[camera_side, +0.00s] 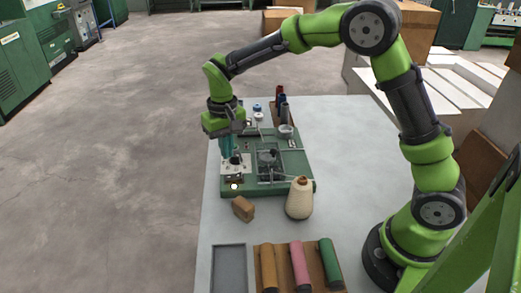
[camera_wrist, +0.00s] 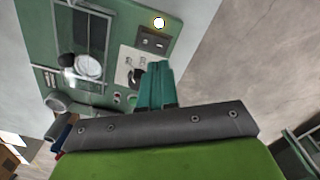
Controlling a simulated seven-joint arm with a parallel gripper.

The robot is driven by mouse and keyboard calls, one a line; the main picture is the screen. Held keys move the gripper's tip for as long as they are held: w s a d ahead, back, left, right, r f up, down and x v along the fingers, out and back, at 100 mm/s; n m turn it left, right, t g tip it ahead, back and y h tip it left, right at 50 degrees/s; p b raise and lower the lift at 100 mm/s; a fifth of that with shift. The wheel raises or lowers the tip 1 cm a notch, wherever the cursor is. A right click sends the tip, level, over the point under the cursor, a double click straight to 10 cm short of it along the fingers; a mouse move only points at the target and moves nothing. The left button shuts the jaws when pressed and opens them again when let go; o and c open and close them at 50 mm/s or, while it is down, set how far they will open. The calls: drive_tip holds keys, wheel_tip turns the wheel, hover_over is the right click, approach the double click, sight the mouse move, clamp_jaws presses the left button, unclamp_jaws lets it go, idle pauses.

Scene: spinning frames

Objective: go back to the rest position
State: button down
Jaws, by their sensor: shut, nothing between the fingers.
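My gripper (camera_side: 226,153) has teal fingers that are closed together with nothing between them. It points down over the left side of a green machine (camera_side: 307,187) on the table. In the side view the fingertips are close to the white control panel (camera_side: 236,172), beside its black knob; whether they touch cannot be told. In the wrist view the closed fingers (camera_wrist: 158,72) are next to the black knob (camera_wrist: 137,76) on the panel. A round light (camera_wrist: 159,22) glows at the panel's end. My arm reaches far out from its base at the right.
A grey tray (camera_side: 229,247) and a brown tray of colored spools (camera_side: 283,262) lie nearer. Dark spools (camera_side: 281,100) stand behind. The table's right part (camera_side: 345,150) is clear.

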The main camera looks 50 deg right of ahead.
drive_tip(key=s+d+r+t, duration=0.1)
drive_tip(key=s+r+t, duration=0.1)
drive_tip(key=s+r, duration=0.2)
drive_tip(key=s+d+r+t+y, duration=0.1)
drive_tip(key=s+r, duration=0.4)
drive_tip(key=s, duration=0.5)
drive_tip(key=s+d+r+m+t+y, duration=0.1)
drive_tip(key=s+r+t, duration=0.3)
drive_tip(key=s, duration=0.4)
drive_tip(key=shift+d+r, duration=0.15)
drive_tip(key=shift+d, duration=0.45)
